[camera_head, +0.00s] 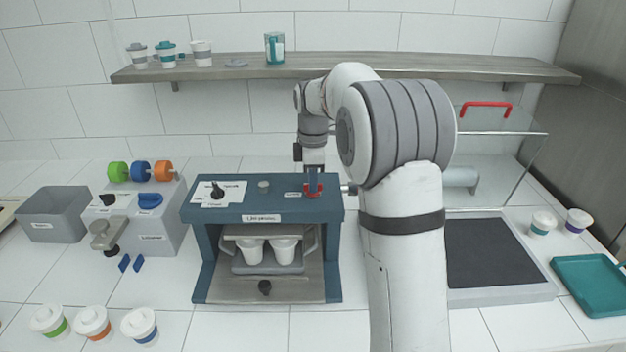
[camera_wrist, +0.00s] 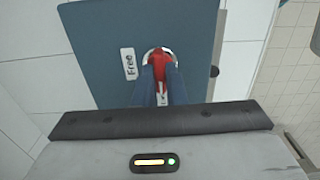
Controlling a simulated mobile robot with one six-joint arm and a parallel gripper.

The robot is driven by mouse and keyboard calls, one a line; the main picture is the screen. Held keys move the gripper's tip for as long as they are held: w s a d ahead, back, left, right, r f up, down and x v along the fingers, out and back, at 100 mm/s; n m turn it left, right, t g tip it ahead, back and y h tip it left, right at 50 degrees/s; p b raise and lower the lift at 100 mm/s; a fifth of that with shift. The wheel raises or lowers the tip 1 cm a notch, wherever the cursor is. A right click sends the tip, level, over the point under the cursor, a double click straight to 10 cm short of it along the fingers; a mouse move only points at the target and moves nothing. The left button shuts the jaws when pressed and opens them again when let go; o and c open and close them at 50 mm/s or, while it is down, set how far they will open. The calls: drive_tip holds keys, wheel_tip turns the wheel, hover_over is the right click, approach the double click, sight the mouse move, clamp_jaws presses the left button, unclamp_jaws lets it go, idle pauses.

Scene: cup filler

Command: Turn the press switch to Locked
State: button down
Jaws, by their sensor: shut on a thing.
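The press (camera_head: 262,210) is a blue frame on the counter, with two white cups (camera_head: 267,252) standing inside it. The red press switch (camera_wrist: 159,62) sits on a round pale base on the blue top. A "Free" label (camera_wrist: 129,64) is left of it in the wrist view. A second label (camera_wrist: 163,100) is mostly hidden between my fingers. My gripper (camera_wrist: 160,78) is shut on the red switch, one finger on each side. The red handle runs nearly along the fingers in the wrist view. In the head view my gripper (camera_head: 313,182) is at the press top's right end.
A black knob on a white panel (camera_head: 217,193) is at the top's left end. A grey dispenser (camera_head: 150,235) and grey bin (camera_head: 55,213) stand left. A dark mat (camera_head: 490,253) lies right of my arm. A shelf (camera_head: 430,66) runs above. Lidded cups (camera_head: 92,322) stand front left.

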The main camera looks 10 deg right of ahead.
drive_tip(key=c, duration=1.5)
unclamp_jaws()
drive_tip(key=shift+r+b, duration=0.45)
drive_tip(key=shift+r, duration=3.5)
drive_tip(key=s+m+t, duration=0.2)
drive_tip(key=s+m, duration=0.6)
drive_tip(key=s, duration=0.8)
drive_tip(key=s+f+m, duration=0.2)
drive_tip(key=s, duration=0.3)
drive_tip(key=s+f+m+t, duration=0.1)
drive_tip(key=s+f+m, duration=0.2)
drive_tip(key=s, duration=0.2)
drive_tip(key=s+f+m, duration=0.2)
drive_tip(key=s+m, duration=0.1)
drive_tip(key=s, duration=0.3)
drive_tip(key=shift+a+f, duration=0.15)
drive_tip(key=shift+f, duration=0.2)
